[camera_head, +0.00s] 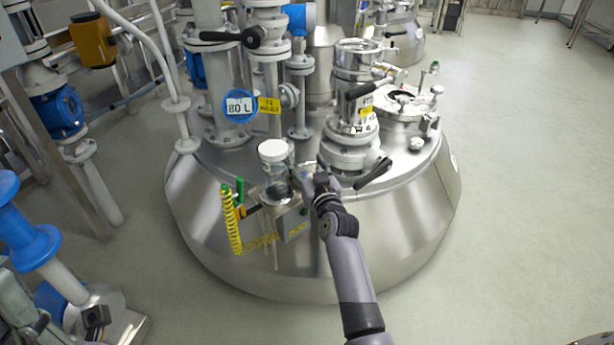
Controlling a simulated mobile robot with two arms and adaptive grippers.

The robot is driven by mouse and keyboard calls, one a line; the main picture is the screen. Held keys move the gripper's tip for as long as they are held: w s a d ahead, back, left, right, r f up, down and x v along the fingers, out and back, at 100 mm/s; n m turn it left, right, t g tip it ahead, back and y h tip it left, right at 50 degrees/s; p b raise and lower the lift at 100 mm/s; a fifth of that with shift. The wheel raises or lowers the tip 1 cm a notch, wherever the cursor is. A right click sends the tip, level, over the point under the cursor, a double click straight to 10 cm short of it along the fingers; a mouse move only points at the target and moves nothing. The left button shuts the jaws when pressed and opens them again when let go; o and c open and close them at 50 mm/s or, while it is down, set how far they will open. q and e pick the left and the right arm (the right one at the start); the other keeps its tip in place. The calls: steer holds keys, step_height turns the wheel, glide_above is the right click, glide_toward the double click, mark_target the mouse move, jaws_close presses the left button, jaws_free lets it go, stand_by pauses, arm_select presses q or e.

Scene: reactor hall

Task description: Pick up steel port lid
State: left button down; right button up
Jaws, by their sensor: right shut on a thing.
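My right gripper (304,178) reaches in from the bottom right over the front of the domed steel vessel (375,245). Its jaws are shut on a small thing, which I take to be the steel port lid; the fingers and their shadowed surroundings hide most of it. Just left of the jaws stands a clear jar with a white top (272,150). Below that jar is a round steel fitting (278,192); I cannot tell whether the jaws touch it.
A yellow coiled hose (231,220) with a green handle hangs left of the jar. A tall flanged valve (350,150) with a black handle stands close right of the gripper. Pipes rise behind. The floor at right (530,180) is clear.

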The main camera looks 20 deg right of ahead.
steer(key=shift+r, duration=0.1)
steer(key=shift+c, duration=1.1)
